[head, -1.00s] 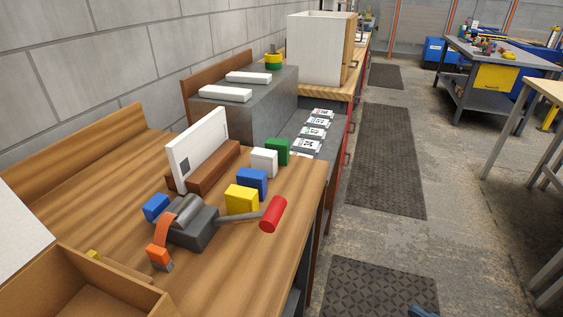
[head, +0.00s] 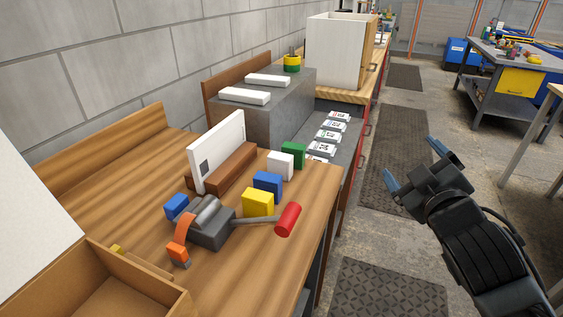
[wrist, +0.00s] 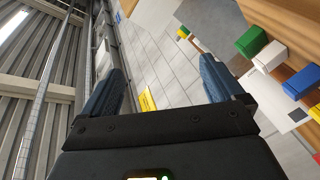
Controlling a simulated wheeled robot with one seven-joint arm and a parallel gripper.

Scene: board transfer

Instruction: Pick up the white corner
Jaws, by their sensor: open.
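A small white block (head: 280,166), which looks like the white corner, stands on the wooden bench between a green block (head: 293,155) and a blue block (head: 267,184). A yellow block (head: 258,203) stands nearer in the same row. My gripper (head: 416,166) is open and empty, out over the floor to the right of the bench and well apart from the blocks. In the wrist view the white block (wrist: 269,56) shows at the upper right, beyond the right finger, beside the green block.
A white panel (head: 222,150) stands upright in a brown holder (head: 218,172) left of the blocks. A grey fixture (head: 211,232) with a red-ended handle (head: 288,220) lies in front. An open wooden box (head: 125,285) fills the near left. The aisle floor is clear.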

